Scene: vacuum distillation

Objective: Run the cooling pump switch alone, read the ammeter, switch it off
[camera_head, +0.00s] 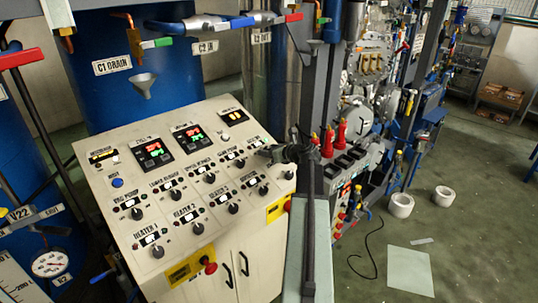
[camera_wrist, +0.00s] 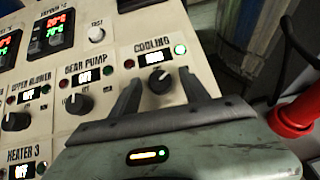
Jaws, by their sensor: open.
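The cooling pump switch (camera_wrist: 159,82) is a dark knob under the label COOLING in the wrist view. A green lamp (camera_wrist: 180,49) glows beside its small display (camera_wrist: 155,58), whose text is too blurred to read surely. My gripper (camera_wrist: 160,77) is open, with one finger on each side of the knob; whether they touch it I cannot tell. In the head view my gripper (camera_head: 272,154) is at the right edge of the sloped control panel (camera_head: 215,250) and hides the cooling knob. No meter is clearly labelled as the ammeter; a small yellow-digit display (camera_head: 233,114) sits at the panel's top right.
Several more heater and blower knobs fill the panel. A red part (camera_wrist: 293,118) stands close on the right. White rings (camera_head: 401,205) lie on the floor at right.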

